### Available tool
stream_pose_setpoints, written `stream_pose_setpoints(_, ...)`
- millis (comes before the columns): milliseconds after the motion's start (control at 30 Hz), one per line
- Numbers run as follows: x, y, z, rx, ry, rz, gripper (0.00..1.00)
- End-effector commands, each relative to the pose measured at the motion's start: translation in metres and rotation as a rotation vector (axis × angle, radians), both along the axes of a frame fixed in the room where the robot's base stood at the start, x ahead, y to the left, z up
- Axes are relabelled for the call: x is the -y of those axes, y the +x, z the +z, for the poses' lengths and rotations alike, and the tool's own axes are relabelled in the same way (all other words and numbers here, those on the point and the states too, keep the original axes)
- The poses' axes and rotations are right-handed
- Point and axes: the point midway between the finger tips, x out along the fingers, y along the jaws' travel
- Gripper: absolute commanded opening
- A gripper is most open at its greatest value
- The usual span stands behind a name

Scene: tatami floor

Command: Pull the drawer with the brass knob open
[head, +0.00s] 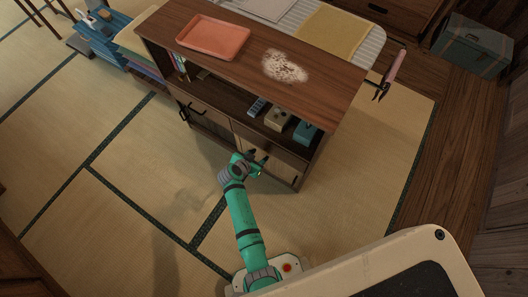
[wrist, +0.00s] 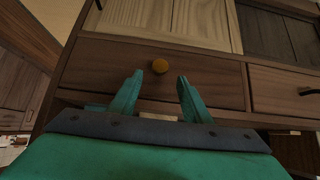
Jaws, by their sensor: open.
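The drawer (wrist: 215,80) with the brass knob (wrist: 160,66) has a dark wood front, and it looks shut in the wrist view. In the head view my gripper (head: 258,164) is at the front of the wooden cabinet (head: 325,83). The knob is not discernible in that view.
Another drawer with a dark handle (wrist: 309,92) sits to the right in the wrist view. On the cabinet top are a salmon tray (head: 213,37) and a pale powdery patch (head: 284,66). Small boxes (head: 278,119) stand on the shelf below. The tatami in front is clear.

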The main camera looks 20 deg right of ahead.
Motion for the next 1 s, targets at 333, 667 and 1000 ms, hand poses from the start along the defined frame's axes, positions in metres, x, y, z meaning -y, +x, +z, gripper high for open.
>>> stream_pose_setpoints(333, 0.031, 0.023, -0.037, 0.0, 0.0, -0.001, 0.44)
stream_pose_setpoints(667, 0.039, 0.029, -0.047, 0.001, 0.001, -0.003, 0.44)
stream_pose_setpoints(1000, 0.037, 0.029, -0.047, 0.001, 0.0, 0.002, 0.1)
